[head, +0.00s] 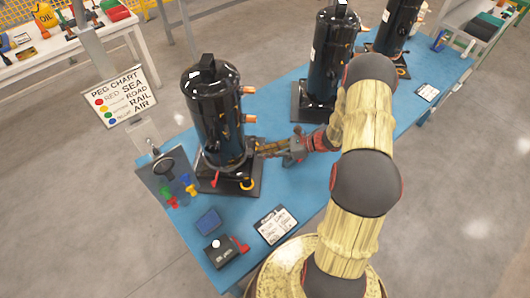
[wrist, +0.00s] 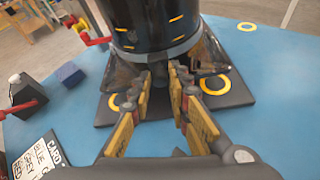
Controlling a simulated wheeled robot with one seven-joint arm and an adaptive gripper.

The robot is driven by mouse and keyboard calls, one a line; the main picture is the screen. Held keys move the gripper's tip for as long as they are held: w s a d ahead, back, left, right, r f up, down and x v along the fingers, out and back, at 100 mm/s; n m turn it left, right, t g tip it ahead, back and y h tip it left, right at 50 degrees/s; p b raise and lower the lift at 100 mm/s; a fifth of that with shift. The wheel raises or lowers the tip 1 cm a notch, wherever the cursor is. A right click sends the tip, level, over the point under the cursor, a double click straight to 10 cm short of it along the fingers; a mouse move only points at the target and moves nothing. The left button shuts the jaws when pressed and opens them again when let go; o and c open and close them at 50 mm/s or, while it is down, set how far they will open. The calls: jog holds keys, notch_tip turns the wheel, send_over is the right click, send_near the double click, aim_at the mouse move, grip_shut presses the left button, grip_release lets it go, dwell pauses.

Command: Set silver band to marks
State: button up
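The silver band (wrist: 153,56) is a thin grey ring around the lower part of the nearest black compressor, just above its feet. It also shows in the head view (head: 224,163). Short yellow marks (wrist: 177,18) sit on the black shell above the band, with others close to its edge. My gripper (wrist: 168,72) reaches in from the right in the head view, its fingers low against the compressor's side. In the wrist view the fingertips are close together at the band, with a narrow gap. Whether they hold a part of the band is hidden.
The compressor (head: 214,112) stands on a black base plate with yellow rings. Copper stubs (head: 249,90) stick out above my gripper. Coloured pegs (head: 188,184), a blue block (head: 208,222), a dark box (head: 222,250) and a card (head: 275,225) lie nearby. More compressors (head: 328,60) stand behind.

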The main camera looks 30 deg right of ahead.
grip_shut()
jog(key=shift+r, duration=0.15)
dwell(0.4)
notch_tip(320, 180, up, 3)
jog(key=shift+r+p, duration=0.1)
jog(key=shift+p, duration=1.15)
jog(key=o, duration=0.5)
grip_release()
